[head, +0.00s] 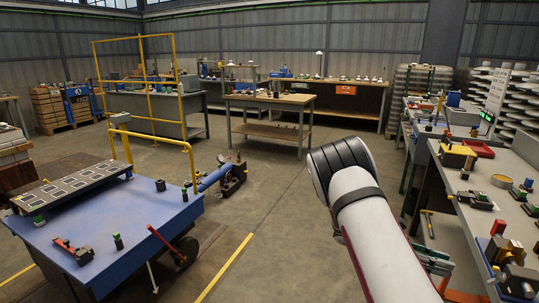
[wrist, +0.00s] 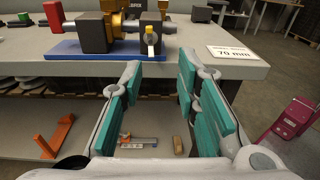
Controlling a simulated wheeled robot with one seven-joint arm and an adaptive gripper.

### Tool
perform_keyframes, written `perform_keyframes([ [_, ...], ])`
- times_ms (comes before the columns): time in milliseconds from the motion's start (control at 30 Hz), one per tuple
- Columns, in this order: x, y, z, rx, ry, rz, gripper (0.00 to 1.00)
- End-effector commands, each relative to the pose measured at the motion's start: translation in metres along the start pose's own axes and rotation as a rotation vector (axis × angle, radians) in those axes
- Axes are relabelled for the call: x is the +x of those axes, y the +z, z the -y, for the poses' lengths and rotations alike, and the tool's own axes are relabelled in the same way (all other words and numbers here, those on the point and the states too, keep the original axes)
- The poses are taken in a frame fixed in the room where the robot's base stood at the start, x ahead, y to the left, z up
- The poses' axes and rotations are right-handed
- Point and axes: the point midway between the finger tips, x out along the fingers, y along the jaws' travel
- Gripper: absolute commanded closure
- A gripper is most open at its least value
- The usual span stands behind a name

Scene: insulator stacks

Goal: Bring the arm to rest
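My arm (head: 365,215) reaches up from the lower right of the head view, with a white link and a dark, ribbed joint.
On the bench stand a blue plate (wrist: 110,48) with dark blocks and a "70 mm" sign (wrist: 231,52). An orange piece (wrist: 54,138) lies on the shelf below. A blue-topped cart (head: 100,225) stands left in the head view; open floor (head: 270,215) lies beside it.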

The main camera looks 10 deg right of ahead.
Motion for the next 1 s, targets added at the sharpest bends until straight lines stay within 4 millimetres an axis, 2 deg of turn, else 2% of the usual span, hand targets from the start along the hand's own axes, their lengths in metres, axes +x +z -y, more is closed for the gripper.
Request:
perform_keyframes([
  [33, -0.002, 0.015, 0.008, 0.033, -0.016, -0.05, 0.71],
  [100, -0.006, 0.031, 0.021, 0.083, -0.042, -0.131, 0.71],
  [400, -0.033, 0.095, 0.087, 0.305, -0.154, -0.49, 0.71],
  [667, -0.06, 0.147, 0.15, 0.483, -0.247, -0.784, 0.71],
  [1000, -0.092, 0.208, 0.241, 0.693, -0.363, -1.148, 0.71],
])
